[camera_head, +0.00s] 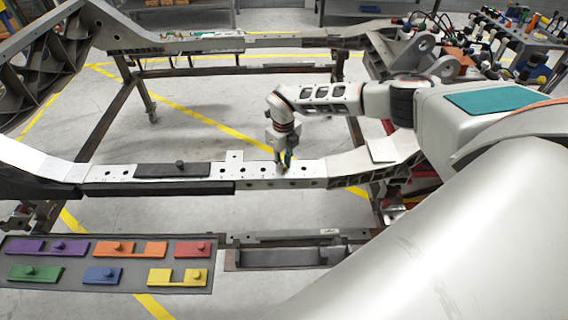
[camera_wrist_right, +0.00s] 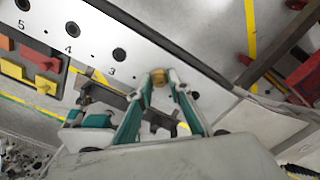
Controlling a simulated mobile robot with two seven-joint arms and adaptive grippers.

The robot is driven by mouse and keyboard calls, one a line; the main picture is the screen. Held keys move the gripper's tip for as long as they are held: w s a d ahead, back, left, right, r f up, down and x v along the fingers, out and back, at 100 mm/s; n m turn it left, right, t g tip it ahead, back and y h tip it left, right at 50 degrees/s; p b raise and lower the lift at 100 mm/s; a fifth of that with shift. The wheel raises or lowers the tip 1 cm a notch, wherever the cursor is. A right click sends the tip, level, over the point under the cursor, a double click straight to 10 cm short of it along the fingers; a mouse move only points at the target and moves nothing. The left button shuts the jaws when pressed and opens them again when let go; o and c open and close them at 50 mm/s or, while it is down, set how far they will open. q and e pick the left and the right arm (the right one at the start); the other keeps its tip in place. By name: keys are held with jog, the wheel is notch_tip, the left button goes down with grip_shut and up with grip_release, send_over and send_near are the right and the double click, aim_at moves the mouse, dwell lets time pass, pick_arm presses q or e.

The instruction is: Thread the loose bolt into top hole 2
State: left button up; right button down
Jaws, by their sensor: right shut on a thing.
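The pale beam (camera_head: 312,178) of the chassis fixture runs across the head view and has a row of dark holes in its top face. My right gripper (camera_head: 286,163) points down over the beam's right part. In the right wrist view the fingertips of my right gripper (camera_wrist_right: 160,76) are shut on the bolt (camera_wrist_right: 159,97), a small brass-coloured piece. Holes marked 3 (camera_wrist_right: 119,54), 4 (camera_wrist_right: 72,29) and 5 (camera_wrist_right: 22,4) show to the left. Top hole 2 is hidden by the gripper, and I cannot tell whether the bolt touches it. My left gripper is out of view.
A grey tray (camera_head: 110,281) with several coloured blocks stands at the front left. A cluttered bench (camera_head: 530,50) is at the back right. Open floor lies behind the beam.

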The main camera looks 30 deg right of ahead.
jog(key=shift+s+a+f+m, duration=0.15)
jog(key=shift+s+f+m, duration=0.15)
jog(key=shift+f, duration=0.1)
jog(key=c, duration=1.8)
grip_release()
jog(key=shift+w+f, duration=0.15)
jog(key=shift+w, duration=0.05)
jog(key=shift+w+r, duration=0.15)
jog(key=shift+r, duration=1.3)
